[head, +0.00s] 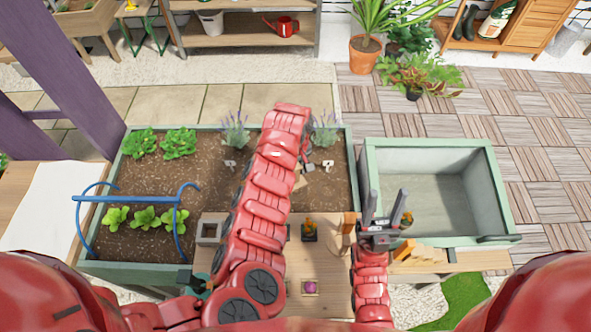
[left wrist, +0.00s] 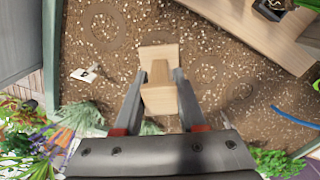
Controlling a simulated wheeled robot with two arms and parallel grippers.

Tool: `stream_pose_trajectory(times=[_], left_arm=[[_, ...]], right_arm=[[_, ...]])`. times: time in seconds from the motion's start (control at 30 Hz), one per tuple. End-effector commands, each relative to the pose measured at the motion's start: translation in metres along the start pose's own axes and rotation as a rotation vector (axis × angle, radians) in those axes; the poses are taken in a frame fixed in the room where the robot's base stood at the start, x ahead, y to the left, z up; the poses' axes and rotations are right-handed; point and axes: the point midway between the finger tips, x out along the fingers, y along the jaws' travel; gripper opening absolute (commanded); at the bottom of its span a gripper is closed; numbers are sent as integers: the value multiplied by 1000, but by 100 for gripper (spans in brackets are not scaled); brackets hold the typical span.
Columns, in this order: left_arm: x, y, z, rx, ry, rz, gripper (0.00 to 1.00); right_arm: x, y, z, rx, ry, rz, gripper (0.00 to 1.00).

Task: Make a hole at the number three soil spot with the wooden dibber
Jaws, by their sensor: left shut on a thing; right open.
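My left gripper (left wrist: 158,98) is shut on the wooden dibber (left wrist: 160,72), held over the soil (left wrist: 225,45) of the green planter (head: 355,160). The dibber's pale block-like top shows between the fingers; its tip is hidden, so I cannot tell whether it touches the soil. In the head view my left arm covers much of the planter's middle. A ringed soil spot (left wrist: 103,27) and a white marker (left wrist: 85,75) lie to the left in the left wrist view; I cannot read the number surely. My right gripper (head: 386,208) is open and empty near the table's right part.
A small orange-flowered pot (head: 309,229), a purple item (head: 310,287) and a wooden stepped block (head: 425,254) stand on the wooden table (head: 330,265). A blue hoop frame (head: 135,198) spans seedlings at the planter's left.

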Motion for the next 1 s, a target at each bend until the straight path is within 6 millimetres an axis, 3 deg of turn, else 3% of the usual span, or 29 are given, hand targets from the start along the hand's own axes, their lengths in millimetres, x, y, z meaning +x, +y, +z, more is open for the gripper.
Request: stream_pose_trajectory(times=[1.0], left_arm=[[32,0,1,0,-2,-1,0]], right_arm=[[-15,-1,2,0,0,0,50]])
